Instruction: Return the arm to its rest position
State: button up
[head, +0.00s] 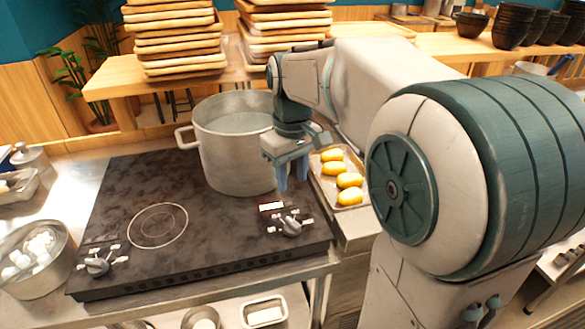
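My arm reaches in from the right over the cooktop, bent at the elbow, with the wrist pointing down. My gripper (293,180) hangs in front of the large metal pot (235,150), at its right side, above the right rear part of the dark cooktop (120,200). Its two blue-grey fingers point down with a gap between them, and I see nothing held there. The pot stands on the cooktop and looks empty in its visible part. My arm hides part of its right rim.
A tray (350,203) with several yellow items (348,180) lies right of the gripper. A control knob (290,226) sits below it. A metal bowl of white pieces (35,252) is at left. Stacked wooden trays (175,40) and dark bowls (512,25) stand behind. The cooktop's left is clear.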

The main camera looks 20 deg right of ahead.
jog(key=shift+r, duration=0.6)
jog(key=s+f+m+t, duration=0.2)
jog(key=s+f+m, duration=0.2)
jog(key=s, duration=1)
notch_tip(320, 180, down, 4)
jog(key=shift+s+d+r+m+t, duration=0.1)
jog(key=shift+s+d+m+t, duration=0.1)
jog(key=shift+m+t, duration=0.2)
